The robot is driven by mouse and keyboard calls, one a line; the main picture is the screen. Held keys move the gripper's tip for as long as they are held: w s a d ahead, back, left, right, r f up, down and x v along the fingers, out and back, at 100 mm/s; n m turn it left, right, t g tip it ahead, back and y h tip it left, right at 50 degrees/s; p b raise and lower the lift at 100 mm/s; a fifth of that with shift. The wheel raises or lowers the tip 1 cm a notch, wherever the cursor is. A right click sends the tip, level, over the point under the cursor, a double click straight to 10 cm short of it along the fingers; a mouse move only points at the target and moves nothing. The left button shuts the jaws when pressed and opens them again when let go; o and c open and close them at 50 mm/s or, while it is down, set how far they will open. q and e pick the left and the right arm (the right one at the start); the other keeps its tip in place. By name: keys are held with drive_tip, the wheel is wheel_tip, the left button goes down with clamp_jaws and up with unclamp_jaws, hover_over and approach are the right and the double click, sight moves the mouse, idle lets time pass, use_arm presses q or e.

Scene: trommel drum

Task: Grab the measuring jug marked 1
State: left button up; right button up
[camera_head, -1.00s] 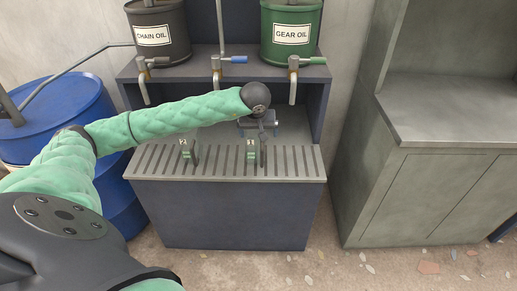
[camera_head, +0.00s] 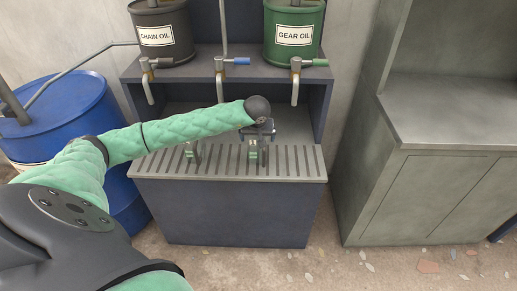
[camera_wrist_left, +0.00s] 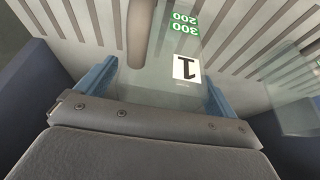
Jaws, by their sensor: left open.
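The measuring jug marked 1 (camera_wrist_left: 178,90) is clear, with a white label and green 200 and 300 marks, upside down in the left wrist view. It stands on the slatted grate and appears between the blue fingers of my left gripper (camera_wrist_left: 157,88), which is open. I cannot tell whether the fingers touch it. In the head view my left gripper (camera_head: 262,129) is just above and behind this jug (camera_head: 252,150), partly hiding it. A second clear jug (camera_head: 192,151) stands to its left; it also shows at the right of the wrist view (camera_wrist_left: 297,95). My right gripper is not in view.
The jugs stand on the slatted grate (camera_head: 225,175) of a dark dispensing bench. Taps hang above, below the chain oil drum (camera_head: 160,37) and the gear oil drum (camera_head: 293,37). A blue barrel (camera_head: 70,115) is at left, a grey cabinet (camera_head: 440,120) at right.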

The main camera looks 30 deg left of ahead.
use_arm(q)
drive_tip(key=c, duration=1.4)
drive_tip(key=shift+c, duration=0.2)
drive_tip(key=shift+r, duration=0.15)
